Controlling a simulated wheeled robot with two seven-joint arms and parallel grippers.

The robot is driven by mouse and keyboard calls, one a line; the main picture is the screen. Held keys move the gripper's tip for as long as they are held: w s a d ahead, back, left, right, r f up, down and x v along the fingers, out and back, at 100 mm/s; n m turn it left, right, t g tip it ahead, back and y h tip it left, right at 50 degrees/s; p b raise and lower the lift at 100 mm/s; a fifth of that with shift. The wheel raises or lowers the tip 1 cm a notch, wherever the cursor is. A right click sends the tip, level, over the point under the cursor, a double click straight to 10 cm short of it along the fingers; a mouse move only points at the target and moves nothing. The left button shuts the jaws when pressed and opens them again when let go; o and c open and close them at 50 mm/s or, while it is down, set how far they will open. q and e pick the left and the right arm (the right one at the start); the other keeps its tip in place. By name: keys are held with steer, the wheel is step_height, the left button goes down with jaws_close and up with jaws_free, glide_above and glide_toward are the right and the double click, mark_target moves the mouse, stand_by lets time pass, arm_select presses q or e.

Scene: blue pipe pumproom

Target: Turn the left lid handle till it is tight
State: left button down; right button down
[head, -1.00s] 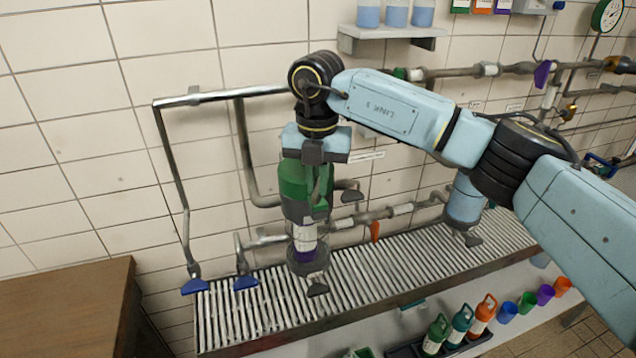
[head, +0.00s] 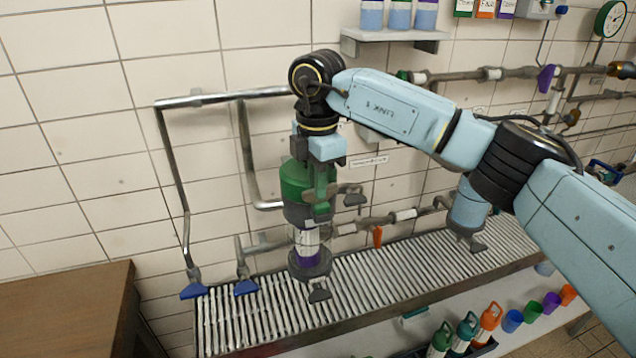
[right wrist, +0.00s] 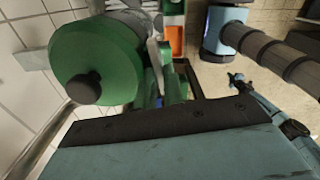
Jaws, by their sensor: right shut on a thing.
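The left vessel (head: 297,182) has a green top, a dark collar and a clear lower part with a white and purple band. It stands upright over the slatted bench. My right gripper (head: 319,192) reaches down from above on the vessel's right side and is shut on the lid handle, a narrow green bar at its side. The jaws and arm hide much of the handle. In the right wrist view the round green top (right wrist: 95,62) with a dark knob is close at left, and the gripped part is mostly hidden. I cannot see how tight the lid is. My left gripper is out of view.
A similar blue vessel (head: 467,207) stands to the right. Grey pipes and blue-handled valves (head: 193,290) are at left. An orange valve handle (head: 377,236) is beside the left vessel. The slatted bench (head: 400,268) is mostly clear. Coloured bottles (head: 489,318) stand below its front edge.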

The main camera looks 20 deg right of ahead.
steer(key=shift+m, duration=0.8)
steer(key=c, duration=1.8)
jaws_free()
step_height(320, 180, up, 14)
steer(key=shift+f+b, duration=0.25)
steer(key=shift+b, duration=0.35)
